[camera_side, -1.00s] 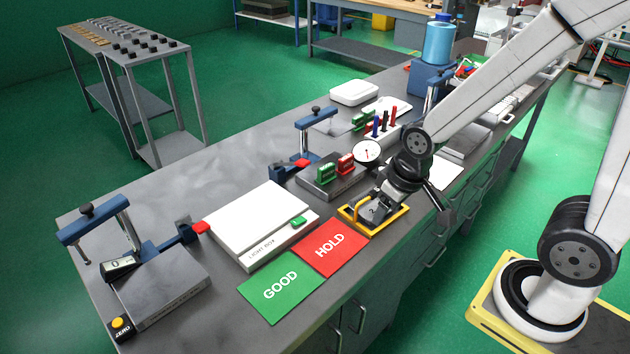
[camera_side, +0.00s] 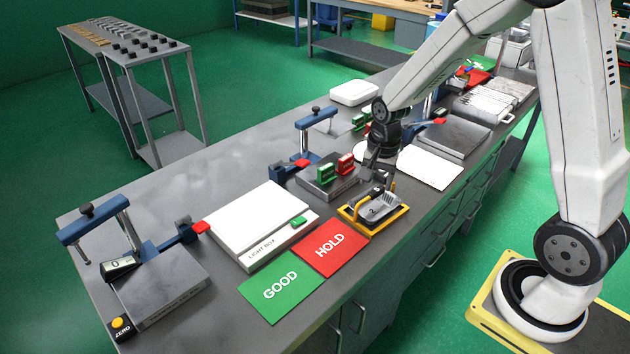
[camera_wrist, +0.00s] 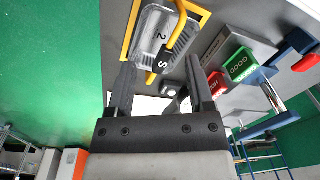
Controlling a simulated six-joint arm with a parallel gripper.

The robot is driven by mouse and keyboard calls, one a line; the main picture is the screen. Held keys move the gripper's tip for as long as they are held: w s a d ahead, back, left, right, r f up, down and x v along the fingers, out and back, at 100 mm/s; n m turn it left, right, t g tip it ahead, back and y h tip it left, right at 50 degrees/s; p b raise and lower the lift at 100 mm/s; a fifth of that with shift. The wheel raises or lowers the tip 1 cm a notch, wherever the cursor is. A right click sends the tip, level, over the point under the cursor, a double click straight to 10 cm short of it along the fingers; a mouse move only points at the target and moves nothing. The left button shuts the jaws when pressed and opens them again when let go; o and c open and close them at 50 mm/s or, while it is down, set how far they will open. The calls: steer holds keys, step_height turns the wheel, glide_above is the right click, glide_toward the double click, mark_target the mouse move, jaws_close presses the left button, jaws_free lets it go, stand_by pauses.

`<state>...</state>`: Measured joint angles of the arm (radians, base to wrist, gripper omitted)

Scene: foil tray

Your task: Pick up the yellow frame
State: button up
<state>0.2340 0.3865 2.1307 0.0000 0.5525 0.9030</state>
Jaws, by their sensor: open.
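The yellow frame (camera_side: 389,221) lies on the bench beside the red HOLD mat. A grey foil tray (camera_side: 372,209) marked 2 sits within it. In the wrist view the frame (camera_wrist: 131,27) shows at the top, with a yellow bar crossing over the foil tray (camera_wrist: 157,32). My gripper (camera_side: 379,180) is just behind the frame and appears above bench height. In the wrist view my gripper (camera_wrist: 158,70) is open and empty, its two fingers pointing toward the frame's near side. I cannot tell whether a finger touches the frame.
Red HOLD (camera_side: 331,246) and green GOOD (camera_side: 281,285) mats lie in front left. The white light box (camera_side: 262,225) is left. A grey block (camera_side: 322,184) with green and red blocks stands close behind the frame. White paper (camera_side: 431,167) lies to its right.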

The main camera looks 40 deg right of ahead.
mark_target(377, 190)
steer(key=w+d+f+m, duration=0.1)
steer(key=m, duration=0.1)
steer(key=d+m, duration=0.2)
steer(key=w+d+f+m, duration=0.1)
steer(key=d+m, duration=0.1)
steer(key=shift+w+d+f+g, duration=0.1)
steer(key=shift+w+f+g, duration=0.2)
steer(key=shift+g, duration=0.1)
steer(key=shift+f, duration=1.3)
steer(key=shift+f, duration=0.1)
steer(key=shift+f, duration=2.5)
jaws_close()
